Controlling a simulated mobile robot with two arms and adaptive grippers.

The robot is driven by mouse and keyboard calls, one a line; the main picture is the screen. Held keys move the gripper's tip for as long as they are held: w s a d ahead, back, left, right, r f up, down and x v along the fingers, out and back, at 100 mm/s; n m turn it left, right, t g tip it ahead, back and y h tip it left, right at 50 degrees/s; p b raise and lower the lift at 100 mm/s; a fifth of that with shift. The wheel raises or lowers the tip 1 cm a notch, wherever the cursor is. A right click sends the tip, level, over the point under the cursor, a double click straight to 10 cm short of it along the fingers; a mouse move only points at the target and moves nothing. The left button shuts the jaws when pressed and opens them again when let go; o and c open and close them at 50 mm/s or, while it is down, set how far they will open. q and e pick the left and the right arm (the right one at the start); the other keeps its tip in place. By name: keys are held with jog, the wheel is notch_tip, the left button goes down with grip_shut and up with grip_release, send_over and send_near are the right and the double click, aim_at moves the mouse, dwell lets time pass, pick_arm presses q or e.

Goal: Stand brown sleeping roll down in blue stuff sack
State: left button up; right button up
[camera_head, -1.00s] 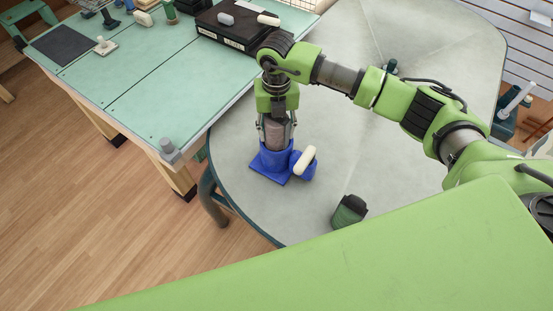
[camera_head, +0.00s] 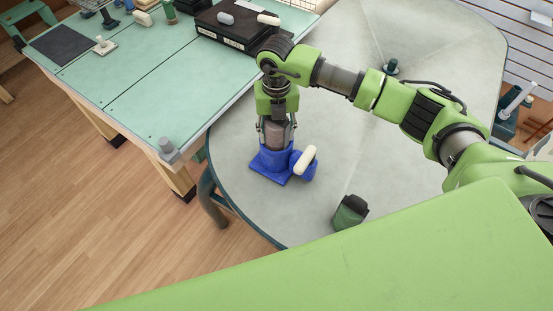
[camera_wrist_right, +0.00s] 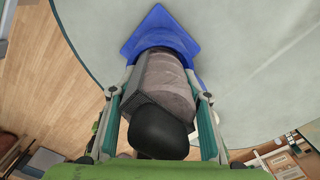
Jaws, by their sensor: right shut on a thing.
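The brown sleeping roll (camera_head: 278,137) stands upright with its lower part inside the blue stuff sack (camera_head: 270,165), which is on the grey round table. In the right wrist view the roll (camera_wrist_right: 168,78) runs down into the blue sack (camera_wrist_right: 160,35), its dark rounded end toward the camera. My right gripper (camera_head: 276,131) is above the sack, shut on the roll with a finger on each side. How deep the roll sits is hidden by the sack wall. My left gripper is not in view.
A smaller blue holder (camera_head: 303,171) with a cream roll (camera_head: 305,159) stands right beside the sack. A dark green pouch (camera_head: 350,212) is nearer me on the table. A green-topped bench (camera_head: 150,95) with a black box (camera_head: 225,30) adjoins at the left.

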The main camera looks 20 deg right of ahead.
jog(key=o, duration=1.4)
jog(key=shift+o, duration=0.2)
jog(key=shift+f, duration=0.1)
notch_tip(320, 180, up, 12)
jog(key=shift+r, duration=0.1)
